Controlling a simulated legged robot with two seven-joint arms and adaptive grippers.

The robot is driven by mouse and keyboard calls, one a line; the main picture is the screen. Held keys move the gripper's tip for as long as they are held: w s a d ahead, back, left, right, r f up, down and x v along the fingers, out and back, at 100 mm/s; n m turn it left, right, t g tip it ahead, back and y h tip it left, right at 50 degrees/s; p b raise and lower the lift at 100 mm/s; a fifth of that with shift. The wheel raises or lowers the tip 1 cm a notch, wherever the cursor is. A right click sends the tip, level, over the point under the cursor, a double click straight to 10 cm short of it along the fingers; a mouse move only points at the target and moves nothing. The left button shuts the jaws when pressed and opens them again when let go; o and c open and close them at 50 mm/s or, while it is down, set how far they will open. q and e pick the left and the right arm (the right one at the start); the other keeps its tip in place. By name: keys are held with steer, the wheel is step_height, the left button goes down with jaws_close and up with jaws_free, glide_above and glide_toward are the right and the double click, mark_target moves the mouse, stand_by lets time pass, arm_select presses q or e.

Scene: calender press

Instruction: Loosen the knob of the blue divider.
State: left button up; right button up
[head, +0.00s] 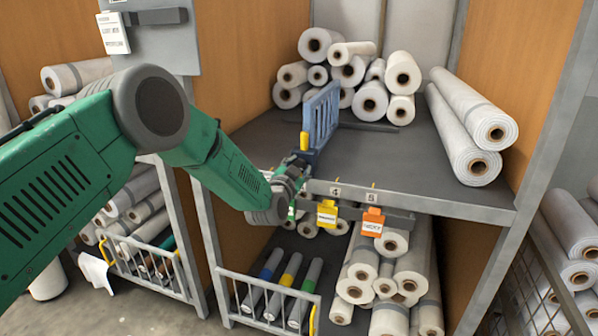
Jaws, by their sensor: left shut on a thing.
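The blue divider (322,114) stands upright on the dark upper shelf, at its front left. It is a slatted panel with a blue foot at the shelf's front edge. A small yellow upright piece (304,140) shows at its front end. My left gripper (298,170) is at the foot of the divider, shut on the knob there. The jaws hide the knob almost wholly, so its turn cannot be seen. My right gripper is not in view.
White rolls (352,72) are piled behind the divider, and two long rolls (470,125) lie at right. Yellow (327,213) and orange (373,222) tags hang on the front rail beside my gripper. The shelf middle is mostly clear.

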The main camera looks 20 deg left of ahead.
arm_select(q)
steer(key=n, duration=0.1)
steer(key=n+b, duration=0.1)
steer(key=n, duration=0.1)
steer(key=shift+f+n, duration=0.25)
steer(key=shift+n, duration=0.15)
steer(key=n+b, duration=0.1)
steer(key=n, duration=0.2)
steer(key=shift+n+b, duration=0.3)
steer(key=shift+b, duration=0.1)
steer(key=n+b, duration=0.1)
steer(key=n, duration=0.2)
steer(key=shift+n+b, duration=0.35)
steer(key=shift+n, duration=0.05)
steer(key=n+b, duration=0.2)
steer(key=n, duration=0.1)
steer(key=shift+n, duration=0.3)
steer(key=n+b, duration=0.3)
steer(key=n, duration=0.2)
steer(key=shift+f, duration=0.1)
steer(key=shift+n+b, duration=1.4)
steer(key=shift+n, duration=0.6)
steer(key=shift+s+d, duration=0.1)
steer(key=o, duration=1.2)
